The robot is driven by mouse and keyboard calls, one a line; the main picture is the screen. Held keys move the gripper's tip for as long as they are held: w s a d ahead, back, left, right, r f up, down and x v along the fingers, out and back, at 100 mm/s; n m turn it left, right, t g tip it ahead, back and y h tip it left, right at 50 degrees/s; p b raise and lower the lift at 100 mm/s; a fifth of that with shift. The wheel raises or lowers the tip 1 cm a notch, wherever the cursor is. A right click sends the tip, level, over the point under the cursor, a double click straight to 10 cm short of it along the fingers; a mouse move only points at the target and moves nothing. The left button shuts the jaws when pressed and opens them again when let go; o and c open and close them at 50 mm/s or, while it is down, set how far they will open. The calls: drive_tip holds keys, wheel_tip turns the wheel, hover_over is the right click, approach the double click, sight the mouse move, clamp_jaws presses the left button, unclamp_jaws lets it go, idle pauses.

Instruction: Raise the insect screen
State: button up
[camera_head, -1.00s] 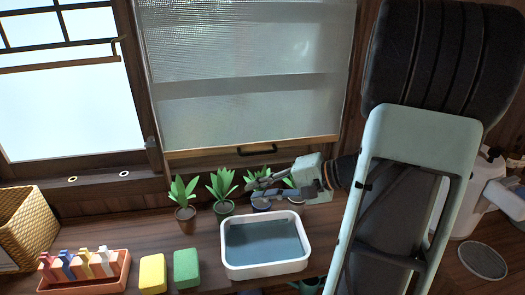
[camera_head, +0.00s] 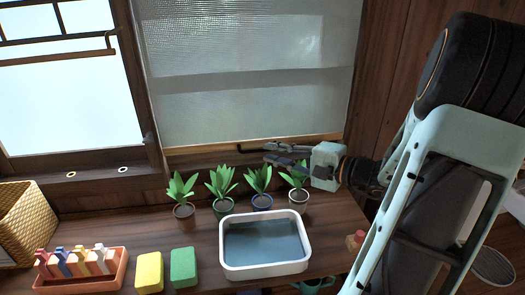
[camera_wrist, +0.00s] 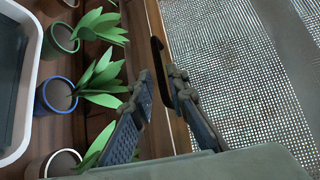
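The insect screen (camera_head: 245,90) is a pale mesh panel covering the right window, with a wooden bar (camera_head: 205,150) along its bottom edge. A dark handle (camera_head: 245,150) sits on this bar, partly hidden by my gripper (camera_head: 268,153). In the wrist view, my gripper (camera_wrist: 159,76) has its two fingers apart. The handle (camera_wrist: 157,52) lies at the gap between the fingertips, partly covered by the right finger; I cannot tell whether it touches them. The mesh (camera_wrist: 245,70) fills the right of the wrist view.
Several potted plants (camera_head: 222,182) stand on the counter just below the bar, close under my gripper. In front are a white basin (camera_head: 264,270), yellow (camera_head: 149,272) and green (camera_head: 184,267) sponges, and a tray of pegs (camera_head: 118,283). A wicker basket (camera_head: 30,225) is at left.

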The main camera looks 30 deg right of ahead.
sight(265, 151)
drive_tip(key=shift+x, duration=1.95)
clamp_jaws()
wheel_tip(265, 151, up, 40)
drive_tip(key=p, duration=1.6)
drive_tip(key=shift+f, duration=0.15)
unclamp_jaws()
